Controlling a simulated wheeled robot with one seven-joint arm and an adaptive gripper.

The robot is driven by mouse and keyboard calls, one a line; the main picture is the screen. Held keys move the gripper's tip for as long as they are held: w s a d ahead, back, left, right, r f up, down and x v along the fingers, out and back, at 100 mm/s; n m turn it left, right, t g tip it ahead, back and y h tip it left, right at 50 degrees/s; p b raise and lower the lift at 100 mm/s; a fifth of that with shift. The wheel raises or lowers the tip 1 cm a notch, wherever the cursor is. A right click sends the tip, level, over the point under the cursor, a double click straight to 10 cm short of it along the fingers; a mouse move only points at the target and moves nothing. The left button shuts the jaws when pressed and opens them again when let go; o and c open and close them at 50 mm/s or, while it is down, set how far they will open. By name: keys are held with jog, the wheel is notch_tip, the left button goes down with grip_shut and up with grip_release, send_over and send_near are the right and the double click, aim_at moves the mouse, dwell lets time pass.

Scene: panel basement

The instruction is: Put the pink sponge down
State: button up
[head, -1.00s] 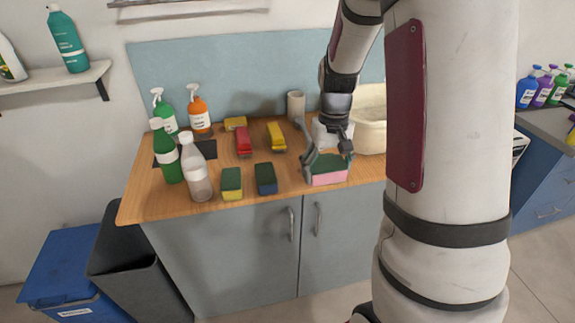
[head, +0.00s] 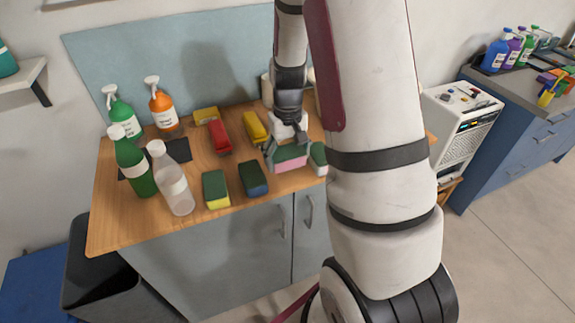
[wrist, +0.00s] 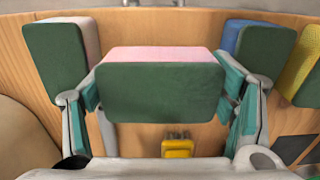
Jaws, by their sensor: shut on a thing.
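The pink sponge (head: 290,164), with a dark green scouring side, is held between the fingers of my gripper (head: 287,148) over the right part of the wooden counter (head: 190,225). In the wrist view, the green face of the pink sponge (wrist: 158,92) and its pink top edge show between both fingers of my gripper (wrist: 160,90). I cannot tell whether its underside touches the counter. Another green-faced sponge (head: 318,158) stands close to its right, partly behind my arm; in the wrist view this sponge (wrist: 60,50) has a pinkish side.
A blue-green sponge (head: 253,179) and a yellow-green sponge (head: 216,190) stand to the left. Behind are a red object (head: 219,137) and a yellow object (head: 255,127). Several bottles, including a clear one (head: 172,180), stand at the left. Bare wood lies along the front edge.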

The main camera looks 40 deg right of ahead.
aim_at(288, 166)
jog(key=shift+f, duration=1.8)
jog(key=shift+f, duration=0.15)
jog(key=o, duration=1.3)
jog(key=shift+c, duration=0.2)
